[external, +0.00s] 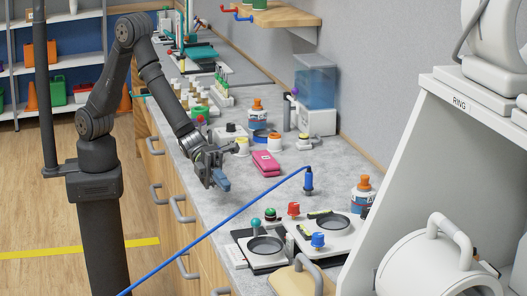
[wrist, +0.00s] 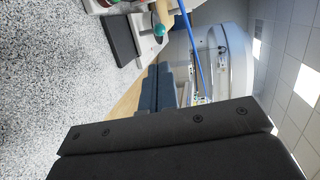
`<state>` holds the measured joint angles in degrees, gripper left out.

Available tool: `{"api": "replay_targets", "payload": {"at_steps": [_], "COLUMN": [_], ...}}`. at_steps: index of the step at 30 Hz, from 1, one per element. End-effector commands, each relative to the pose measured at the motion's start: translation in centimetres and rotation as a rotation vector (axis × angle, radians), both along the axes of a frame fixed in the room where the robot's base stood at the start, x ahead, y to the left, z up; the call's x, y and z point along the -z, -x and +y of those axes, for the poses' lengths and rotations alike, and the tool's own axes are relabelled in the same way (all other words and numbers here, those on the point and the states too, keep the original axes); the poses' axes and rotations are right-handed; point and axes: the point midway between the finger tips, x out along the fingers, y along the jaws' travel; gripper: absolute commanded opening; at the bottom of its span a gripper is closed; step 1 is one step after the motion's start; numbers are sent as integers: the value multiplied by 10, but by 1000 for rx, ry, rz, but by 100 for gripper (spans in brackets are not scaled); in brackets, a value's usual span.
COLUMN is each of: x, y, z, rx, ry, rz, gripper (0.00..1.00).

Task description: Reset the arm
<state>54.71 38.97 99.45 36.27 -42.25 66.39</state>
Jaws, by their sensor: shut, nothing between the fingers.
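My gripper (external: 222,183) hangs over the grey counter (external: 255,205), left of the pink box (external: 265,163), with its blue-grey fingers shut and nothing between them. It points down and toward the front right. In the wrist view, the two fingers (wrist: 158,88) lie side by side, pressed together, beyond the dark gripper body. My arm is bent, with its elbow raised high. Whether the fingertips touch the counter is hard to tell, but they appear above it.
Plates with a teal knob (external: 255,223), a red knob (external: 293,209) and a blue knob (external: 318,240) lie nearer the camera. Bottles and racks crowd the counter behind.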

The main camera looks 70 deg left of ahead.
Motion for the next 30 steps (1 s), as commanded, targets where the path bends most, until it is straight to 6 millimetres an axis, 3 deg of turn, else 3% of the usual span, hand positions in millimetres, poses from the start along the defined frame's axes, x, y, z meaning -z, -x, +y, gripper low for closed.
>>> {"api": "replay_targets", "payload": {"at_steps": [15,24,26,30], "x": [18,26,28,27], "y": [-17,-25,-27,-28], "z": [-91,-134,-141,-120], "rx": [2,3,3,0], "ry": [1,3,2,1], "rz": [-1,0,0,0], "gripper": [0,0,0,0]}}
